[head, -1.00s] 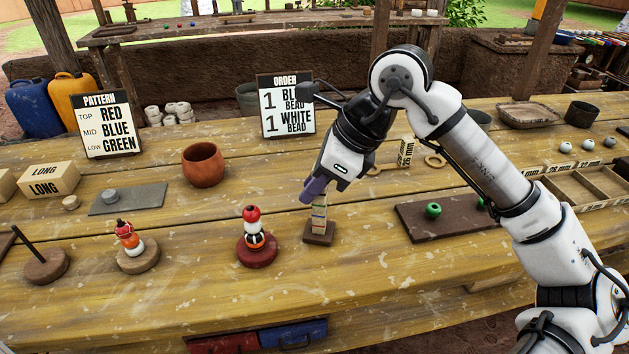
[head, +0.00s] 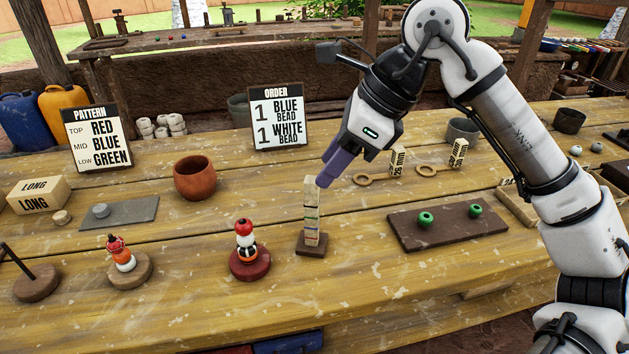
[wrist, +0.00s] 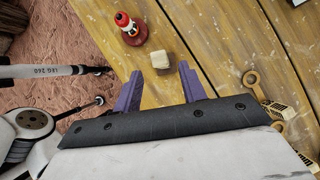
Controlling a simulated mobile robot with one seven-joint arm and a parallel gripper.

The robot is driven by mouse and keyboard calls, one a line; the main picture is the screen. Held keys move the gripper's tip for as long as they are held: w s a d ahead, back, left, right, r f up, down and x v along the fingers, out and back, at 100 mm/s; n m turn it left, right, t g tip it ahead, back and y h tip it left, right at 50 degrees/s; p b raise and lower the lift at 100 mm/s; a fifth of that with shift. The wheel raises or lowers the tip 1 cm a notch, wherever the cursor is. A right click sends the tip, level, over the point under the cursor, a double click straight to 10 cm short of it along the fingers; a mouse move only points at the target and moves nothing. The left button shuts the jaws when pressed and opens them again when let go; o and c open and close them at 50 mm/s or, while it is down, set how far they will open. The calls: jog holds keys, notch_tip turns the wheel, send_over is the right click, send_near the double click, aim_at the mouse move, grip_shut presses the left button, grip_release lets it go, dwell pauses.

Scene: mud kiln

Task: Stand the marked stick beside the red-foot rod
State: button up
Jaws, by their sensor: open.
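The marked stick (head: 311,212) stands upright on a small dark square base (head: 311,246), with coloured bands along its pale length. The stick and the red foot are apart by a small gap. My gripper (head: 325,179) is open and empty, close to the upper right of the stick. In the wrist view the stick's pale top (wrist: 162,59) lies ahead of the open fingers (wrist: 160,80), with the red-foot rod (wrist: 130,27) beyond.
A second beaded rod (head: 130,270) on a wooden foot stands further left. A terracotta pot (head: 195,178) is behind. A dark board (head: 434,229) with green beads lies to the right, with tagged rings (head: 371,179) behind it. Pattern (head: 98,137) and order (head: 278,112) signs stand at the back.

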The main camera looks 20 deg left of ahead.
jog(key=shift+v, duration=2.05)
